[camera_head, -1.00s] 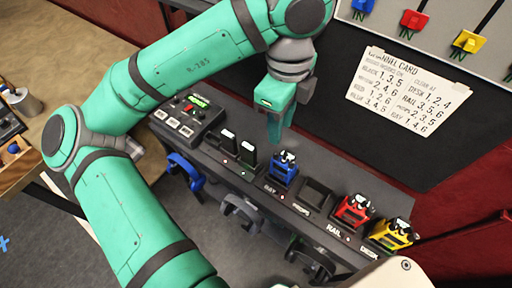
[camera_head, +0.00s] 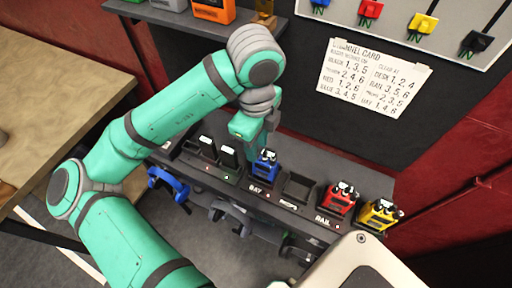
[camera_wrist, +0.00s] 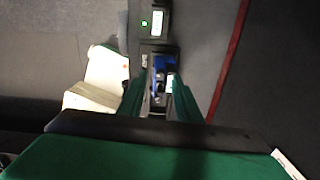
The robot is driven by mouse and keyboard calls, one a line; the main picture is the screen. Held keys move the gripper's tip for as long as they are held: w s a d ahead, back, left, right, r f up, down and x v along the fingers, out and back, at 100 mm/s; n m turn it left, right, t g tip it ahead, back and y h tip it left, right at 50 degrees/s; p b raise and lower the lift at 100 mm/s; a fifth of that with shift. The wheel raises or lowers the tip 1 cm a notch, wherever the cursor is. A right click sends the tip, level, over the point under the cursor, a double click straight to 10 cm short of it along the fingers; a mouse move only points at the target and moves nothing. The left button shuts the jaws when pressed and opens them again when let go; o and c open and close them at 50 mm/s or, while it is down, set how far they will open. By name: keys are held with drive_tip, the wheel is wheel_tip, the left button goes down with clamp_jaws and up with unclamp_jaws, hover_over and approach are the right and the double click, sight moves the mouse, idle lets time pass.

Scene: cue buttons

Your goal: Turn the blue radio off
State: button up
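The blue radio (camera_head: 265,165) stands upright in the dock slot labelled BAY on the dark bench, with black and white knobs on its top. In the wrist view the blue radio (camera_wrist: 163,66) shows between and beyond my two green fingers. My gripper (camera_head: 264,147) is just above and behind the radio in the head view, pointing down. In the wrist view my gripper (camera_wrist: 158,82) is open, with a gap between the fingers. I cannot tell whether a finger touches the radio.
The red radio (camera_head: 340,197) and yellow radio (camera_head: 379,215) stand to the right, past an empty slot (camera_head: 298,187). Two black radios (camera_head: 228,157) stand to the left. Headsets (camera_head: 168,184) hang along the bench front. A channel card (camera_head: 373,77) is on the wall behind.

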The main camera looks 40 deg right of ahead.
drive_tip(key=shift+f, duration=1.05)
clamp_jaws()
drive_tip(key=shift+n, duration=1.6)
unclamp_jaws()
